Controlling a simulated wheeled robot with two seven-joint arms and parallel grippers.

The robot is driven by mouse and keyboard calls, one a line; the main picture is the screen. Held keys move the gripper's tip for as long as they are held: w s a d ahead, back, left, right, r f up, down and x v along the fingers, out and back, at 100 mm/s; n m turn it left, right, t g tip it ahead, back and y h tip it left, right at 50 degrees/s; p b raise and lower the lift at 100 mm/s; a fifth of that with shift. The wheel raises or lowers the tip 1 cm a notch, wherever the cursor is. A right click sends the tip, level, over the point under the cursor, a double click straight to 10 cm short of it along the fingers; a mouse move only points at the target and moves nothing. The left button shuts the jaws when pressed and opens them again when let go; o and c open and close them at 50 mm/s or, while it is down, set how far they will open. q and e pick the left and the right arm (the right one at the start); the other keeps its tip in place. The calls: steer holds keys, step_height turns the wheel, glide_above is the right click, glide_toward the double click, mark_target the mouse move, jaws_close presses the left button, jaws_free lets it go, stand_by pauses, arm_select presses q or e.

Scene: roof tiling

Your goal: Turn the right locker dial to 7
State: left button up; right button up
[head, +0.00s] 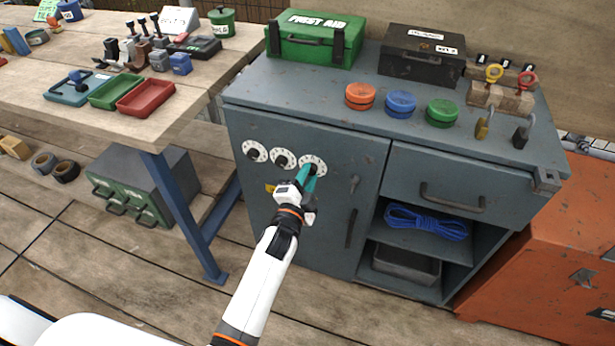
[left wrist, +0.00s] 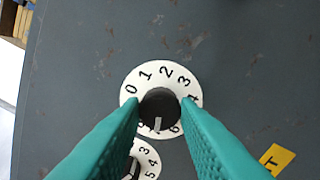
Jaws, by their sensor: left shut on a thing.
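Three white dials with black knobs sit on the grey locker door: the left dial (head: 254,151), the middle dial (head: 283,159) and the right dial (head: 318,160). My left gripper (head: 308,174) is at the right dial, its teal fingers shut on the black knob (left wrist: 158,104). In the left wrist view the numbers 0 to 4 show around the top of this dial (left wrist: 154,70), and a 6 shows low on the right. The pale pointer mark faces down, just left of the 6. The fingers hide some numbers. My right gripper is out of view.
A yellow label (left wrist: 276,158) is on the door near the dials. The middle dial (left wrist: 149,158) shows partly between the fingers. A workbench leg (head: 185,215) stands left of the cabinet.

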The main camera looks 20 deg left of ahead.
arm_select(q)
steer(key=o, duration=1)
steer(key=shift+s, duration=0.1)
steer(key=shift+s, duration=0.3)
steer(key=s, duration=0.7)
steer(key=s+p, duration=0.1)
steer(key=s, duration=0.3)
steer(key=shift+s+a+f, duration=0.15)
steer(key=shift+a+f, duration=0.05)
steer(key=shift+f, duration=0.05)
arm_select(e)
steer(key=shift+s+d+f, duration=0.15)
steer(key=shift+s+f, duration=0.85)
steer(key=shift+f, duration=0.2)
